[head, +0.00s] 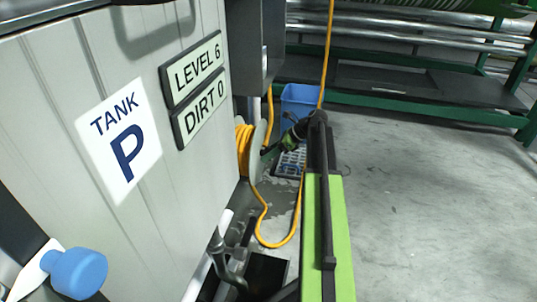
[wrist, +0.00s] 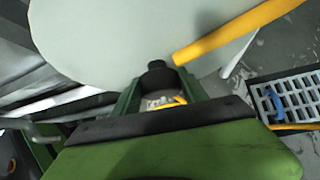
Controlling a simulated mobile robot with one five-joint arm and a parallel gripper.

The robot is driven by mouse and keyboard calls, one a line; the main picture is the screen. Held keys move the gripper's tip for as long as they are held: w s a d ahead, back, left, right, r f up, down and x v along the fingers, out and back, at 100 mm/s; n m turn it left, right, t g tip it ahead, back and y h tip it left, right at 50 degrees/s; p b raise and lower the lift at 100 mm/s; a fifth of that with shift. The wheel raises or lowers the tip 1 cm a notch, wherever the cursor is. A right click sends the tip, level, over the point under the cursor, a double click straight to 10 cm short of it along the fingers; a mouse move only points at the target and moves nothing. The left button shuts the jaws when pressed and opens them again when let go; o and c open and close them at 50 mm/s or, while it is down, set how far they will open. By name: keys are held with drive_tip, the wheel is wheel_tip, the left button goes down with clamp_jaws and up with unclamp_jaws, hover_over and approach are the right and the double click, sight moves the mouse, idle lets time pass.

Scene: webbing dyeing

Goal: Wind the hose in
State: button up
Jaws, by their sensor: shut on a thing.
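The hose reel stands beside the tank in the head view, with yellow hose (head: 243,150) wound on it. Its pale round flange (head: 258,150) faces my arm and fills the top of the wrist view (wrist: 100,40). My gripper (head: 268,151) is at this flange. In the wrist view my gripper (wrist: 158,88) is shut on a dark knob (wrist: 157,75) standing out from the flange. Loose hose (head: 272,244) hangs from the reel in a loop to the floor, and a length (head: 328,45) runs up to the top of the picture. My arm hides part of it.
Tank P (head: 60,150), with signs LEVEL 6 and DIRT 0 (head: 198,107), stands close on the left. A blue bin (head: 301,97) and a floor drain grate (head: 290,165) are near the reel. A green-framed rack (head: 430,108) is behind. The floor on the right is clear.

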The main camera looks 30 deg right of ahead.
drive_tip(key=g+y+b, duration=0.1)
drive_tip(key=m+g+y+b, duration=0.1)
drive_tip(key=shift+w+d+f+m+y, duration=0.1)
drive_tip(key=shift+d+f+m+y, duration=0.1)
drive_tip(key=shift+f+m+y, duration=0.1)
drive_tip(key=shift+r+m+g+y+b, duration=0.15)
drive_tip(key=shift+m+g+y+b, duration=0.25)
drive_tip(key=shift+y+b, duration=0.2)
drive_tip(key=shift+a+r, duration=0.1)
drive_tip(key=o, duration=1.3)
drive_tip(key=shift+r, duration=0.15)
